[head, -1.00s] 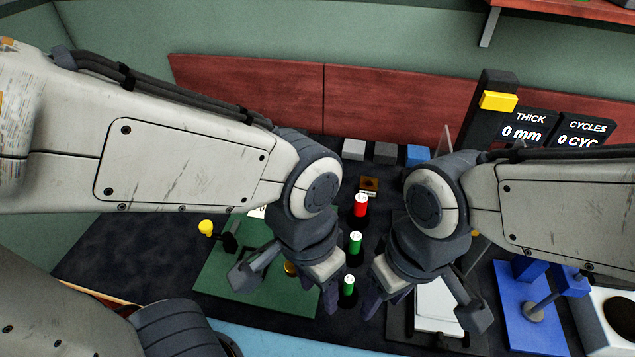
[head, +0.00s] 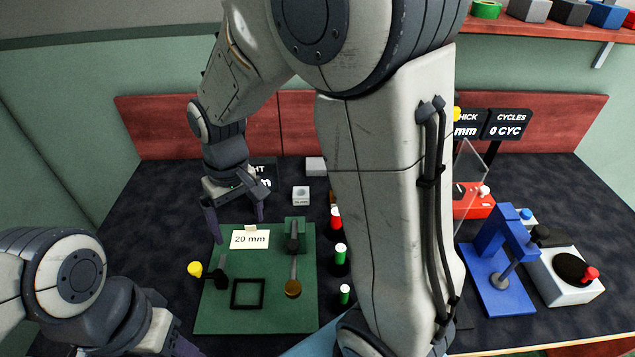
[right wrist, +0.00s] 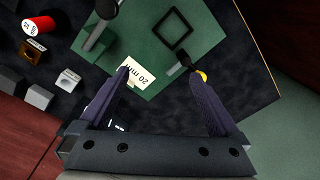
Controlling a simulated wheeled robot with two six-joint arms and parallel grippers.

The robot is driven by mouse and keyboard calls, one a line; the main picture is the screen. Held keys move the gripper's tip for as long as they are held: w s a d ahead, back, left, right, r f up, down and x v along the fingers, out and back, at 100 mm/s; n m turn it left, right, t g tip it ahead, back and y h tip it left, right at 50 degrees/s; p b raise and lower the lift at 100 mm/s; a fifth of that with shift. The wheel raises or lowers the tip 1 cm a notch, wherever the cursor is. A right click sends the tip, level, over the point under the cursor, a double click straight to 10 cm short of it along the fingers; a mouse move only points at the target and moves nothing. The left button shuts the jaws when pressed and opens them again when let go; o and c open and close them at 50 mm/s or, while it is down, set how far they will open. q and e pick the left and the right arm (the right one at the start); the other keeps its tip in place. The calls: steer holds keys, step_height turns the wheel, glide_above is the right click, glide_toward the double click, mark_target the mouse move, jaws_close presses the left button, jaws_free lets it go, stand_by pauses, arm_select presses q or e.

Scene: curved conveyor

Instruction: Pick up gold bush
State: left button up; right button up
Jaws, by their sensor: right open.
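The gold bush (right wrist: 42,47) is a small brownish-gold block with a dark round hole, at the upper left of the right wrist view. In the head view only a sliver of it (head: 333,198) shows beside my right arm. My right gripper (head: 238,228) is open and empty, pointing down above the back left of the green board. The bush is to its right in the head view. The right wrist view shows the spread fingers (right wrist: 160,75) with nothing between them. My left gripper (head: 165,345) is at the lower left, cut by the frame edge.
The green board (head: 210,318) carries a 20 mm card (head: 250,239), a square black frame and a lever. A white block (head: 301,195) stands near the bush. Red (head: 336,220) and green (head: 340,255) cylinders stand right of the board. My right arm hides the middle.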

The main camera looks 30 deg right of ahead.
steer(key=w+d+f+m+p, duration=0.25)
steer(key=w+d, duration=0.25)
steer(key=d, duration=0.5)
steer(key=w+d+f+m+p, duration=0.1)
steer(key=w+d+f+m, duration=0.3)
steer(key=d, duration=0.6)
steer(key=shift+m+h, duration=0.3)
steer(key=shift+m, duration=0.45)
steer(key=d+f, duration=0.2)
steer(key=d, duration=0.1)
steer(key=d+f+p, duration=0.1)
steer(key=d+f, duration=0.1)
steer(key=d, duration=0.2)
steer(key=d+f+p, duration=0.1)
steer(key=d+f, duration=0.1)
steer(key=d, duration=0.2)
steer(key=shift+w+d+f, duration=0.15)
steer(key=shift+w+d, duration=0.05)
steer(key=shift+d, duration=0.05)
steer(key=shift+f+p, duration=0.9)
steer(key=shift+f, duration=2.25)
arm_select(q)
step_height(320, 180, up, 9)
steer(key=shift+f, duration=0.2)
arm_select(e)
steer(key=shift+d, duration=0.1)
steer(key=shift+c, duration=0.3)
jaws_close()
